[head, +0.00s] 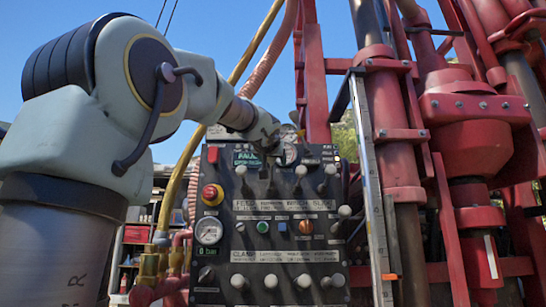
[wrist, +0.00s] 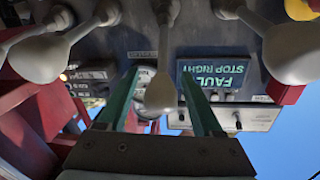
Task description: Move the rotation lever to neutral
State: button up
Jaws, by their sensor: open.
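A dark control panel (head: 262,205) carries rows of levers with pale knobs. My gripper (head: 270,158) is at the panel's upper part in the head view, and hides part of the top row. In the wrist view my gripper (wrist: 161,78) has its two green fingers apart. A pale-knobbed lever (wrist: 161,95) lies between them, with visible gaps to both fingers. Other top-row levers stand on either side, one at left (wrist: 40,57) and one at right (wrist: 295,52). I cannot read a label that tells which lever is the rotation lever.
A red emergency button (head: 212,194) and a gauge (head: 208,231) sit at the panel's left. Hoses (head: 180,165) run left of the panel. A red drill mast (head: 470,130) and metal rail (head: 368,180) stand close at right.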

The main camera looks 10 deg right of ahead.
jog(key=shift+w+d, duration=0.1)
jog(key=shift+w, duration=0.35)
grip_shut()
dwell(0.3)
dwell(0.9)
